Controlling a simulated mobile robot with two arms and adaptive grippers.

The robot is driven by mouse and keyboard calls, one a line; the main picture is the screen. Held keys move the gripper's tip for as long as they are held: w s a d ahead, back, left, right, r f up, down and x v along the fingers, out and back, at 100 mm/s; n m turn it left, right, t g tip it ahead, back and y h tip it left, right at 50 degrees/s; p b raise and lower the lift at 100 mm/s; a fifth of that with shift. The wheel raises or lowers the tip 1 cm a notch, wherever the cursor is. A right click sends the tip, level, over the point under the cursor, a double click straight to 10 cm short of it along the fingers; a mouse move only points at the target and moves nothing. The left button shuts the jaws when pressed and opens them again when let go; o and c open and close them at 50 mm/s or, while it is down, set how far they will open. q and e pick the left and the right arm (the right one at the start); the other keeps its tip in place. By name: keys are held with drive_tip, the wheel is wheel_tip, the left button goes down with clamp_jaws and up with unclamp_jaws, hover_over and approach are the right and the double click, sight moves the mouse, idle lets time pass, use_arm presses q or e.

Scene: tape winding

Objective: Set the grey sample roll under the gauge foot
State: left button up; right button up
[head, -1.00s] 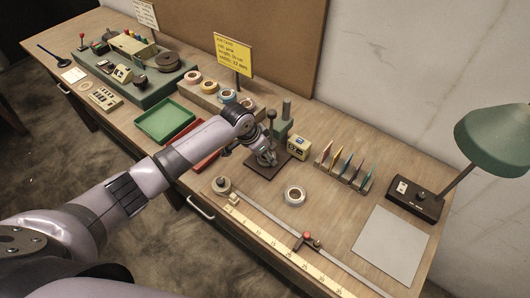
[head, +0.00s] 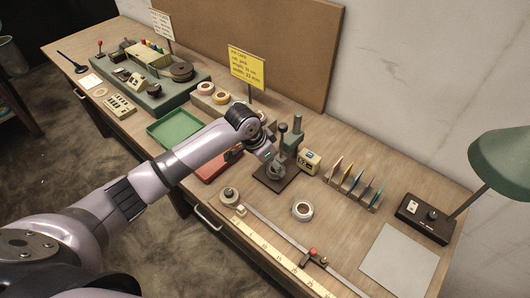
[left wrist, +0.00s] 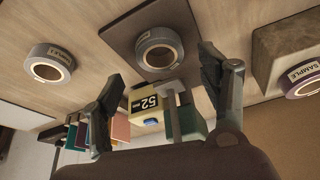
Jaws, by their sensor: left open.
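A grey roll (left wrist: 158,48) lies flat on the gauge's dark base plate (left wrist: 118,40); the plate also shows in the head view (head: 272,184). My left gripper (left wrist: 160,66) is open, its fingers spread on either side of the roll in the left wrist view. In the head view my left gripper (head: 274,168) is low over the plate and partly covers the roll. The gauge's green column (head: 293,135) stands behind it. I cannot tell whether the foot is directly over the roll. The boxy readout (head: 309,161) shows 52 in the left wrist view (left wrist: 146,103). My right gripper is not in view.
Another grey roll (head: 302,210) lies on the table right of the plate. A ruler track (head: 290,255) runs along the front edge. Coloured cards (head: 353,184) stand in a rack at right. A green tray (head: 174,130) and several rolls are farther left.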

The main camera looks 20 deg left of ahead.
use_arm(q)
drive_tip(key=v, duration=0.8)
drive_tip(key=shift+b, duration=0.3)
